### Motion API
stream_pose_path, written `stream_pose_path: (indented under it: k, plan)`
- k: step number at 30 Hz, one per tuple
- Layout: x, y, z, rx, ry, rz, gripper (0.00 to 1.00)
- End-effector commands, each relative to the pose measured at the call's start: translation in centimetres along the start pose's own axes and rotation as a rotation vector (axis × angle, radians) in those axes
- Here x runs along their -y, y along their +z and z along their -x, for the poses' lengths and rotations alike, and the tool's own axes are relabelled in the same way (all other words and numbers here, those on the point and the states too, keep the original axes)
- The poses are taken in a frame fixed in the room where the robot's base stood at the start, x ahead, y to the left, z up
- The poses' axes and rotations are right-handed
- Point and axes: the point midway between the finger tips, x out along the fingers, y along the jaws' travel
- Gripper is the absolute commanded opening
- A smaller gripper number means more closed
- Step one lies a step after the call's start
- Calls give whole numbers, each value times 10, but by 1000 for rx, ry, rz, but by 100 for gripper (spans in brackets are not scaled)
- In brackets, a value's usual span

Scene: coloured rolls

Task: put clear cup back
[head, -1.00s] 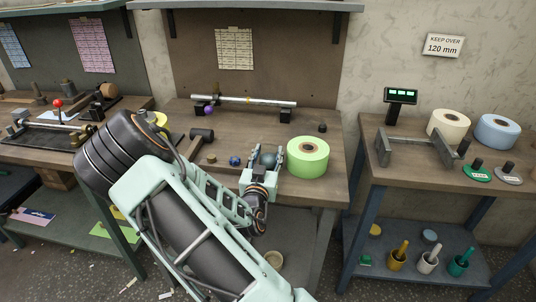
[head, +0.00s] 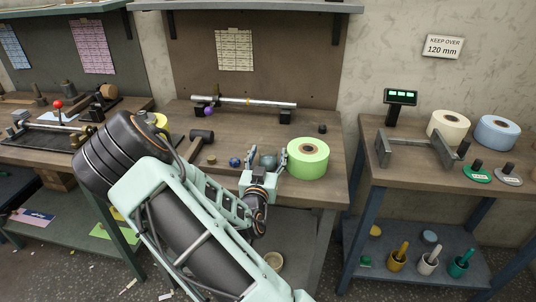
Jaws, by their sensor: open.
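My gripper (head: 266,167) is open over the front part of the middle bench, its two fingers spread apart. A rounded grey-green object (head: 268,160) sits on the bench between and just beyond the fingertips. I cannot tell whether it is a cup or whether a finger touches it; its lower part is partly hidden by the gripper. I cannot make out a clear cup for certain in the head view.
A green roll (head: 308,157) stands close to the right of my gripper. A small blue ball (head: 234,162) and a dark mallet-like tool (head: 201,136) lie to the left. The right table (head: 385,180) holds cream and blue rolls. Several handled cups stand on its lower shelf (head: 400,248).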

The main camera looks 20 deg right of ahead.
Motion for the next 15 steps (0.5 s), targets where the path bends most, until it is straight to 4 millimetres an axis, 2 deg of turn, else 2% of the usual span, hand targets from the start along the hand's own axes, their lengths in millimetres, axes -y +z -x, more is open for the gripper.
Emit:
stream_pose_path:
  k: [9, 15]
  plan:
    - [2, 2, 70, 5, -4, 1, 58]
    - [1, 1, 104, 3, -2, 1, 58]
